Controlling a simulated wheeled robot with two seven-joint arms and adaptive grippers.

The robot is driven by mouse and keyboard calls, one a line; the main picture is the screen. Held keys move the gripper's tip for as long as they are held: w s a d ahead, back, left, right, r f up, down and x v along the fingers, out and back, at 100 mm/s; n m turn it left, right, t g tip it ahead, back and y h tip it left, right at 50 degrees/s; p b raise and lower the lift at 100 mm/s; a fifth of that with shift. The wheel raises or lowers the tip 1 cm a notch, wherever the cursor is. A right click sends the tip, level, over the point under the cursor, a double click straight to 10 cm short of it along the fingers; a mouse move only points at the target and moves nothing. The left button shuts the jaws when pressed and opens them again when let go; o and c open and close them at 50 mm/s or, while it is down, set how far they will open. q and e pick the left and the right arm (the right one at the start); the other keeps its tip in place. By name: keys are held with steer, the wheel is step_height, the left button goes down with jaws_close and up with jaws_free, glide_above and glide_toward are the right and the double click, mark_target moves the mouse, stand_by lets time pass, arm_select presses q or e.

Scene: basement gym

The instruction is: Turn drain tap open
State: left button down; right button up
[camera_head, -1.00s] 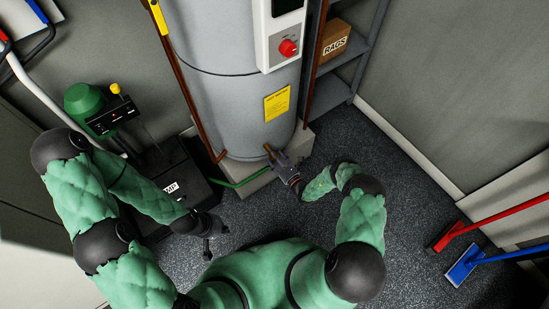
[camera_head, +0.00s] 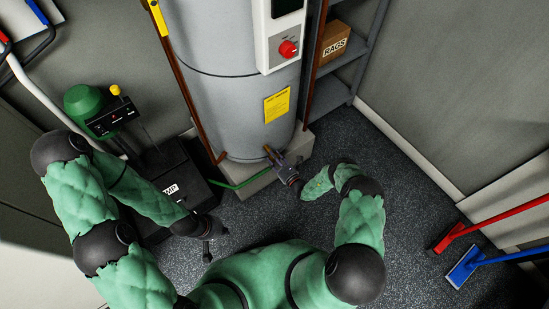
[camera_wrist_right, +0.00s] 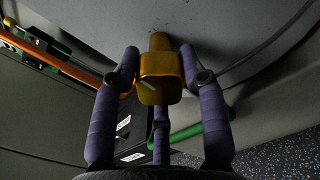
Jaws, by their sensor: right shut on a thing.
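In the head view my right gripper (camera_head: 282,165) is at the tank's foot. My left gripper (camera_head: 208,249) hangs low over the floor beside the black sump box, away from the tap; its fingers are too small to judge.
A green hose (camera_head: 238,183) runs from the tap area to the black box (camera_head: 165,195) at left. Copper pipes (camera_head: 190,100) flank the tank. A shelf holds a rags box (camera_head: 333,45).

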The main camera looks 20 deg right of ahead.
steer(key=shift+s+f+m, duration=0.1)
steer(key=shift+f+m, duration=0.1)
steer(key=shift+m, duration=0.1)
steer(key=m, duration=0.3)
steer(key=shift+a, duration=0.1)
steer(key=m, duration=0.4)
steer(key=shift+s+a+m, duration=0.1)
steer(key=shift+m, duration=0.2)
steer(key=m, duration=0.4)
steer(key=shift+a, duration=0.1)
steer(key=shift+s+m, duration=0.1)
steer(key=shift+m, duration=1.5)
steer(key=shift+a, duration=0.15)
steer(key=o, duration=1.2)
steer(key=shift+c, duration=0.2)
steer(key=shift+r, duration=0.1)
steer(key=shift+d, duration=0.2)
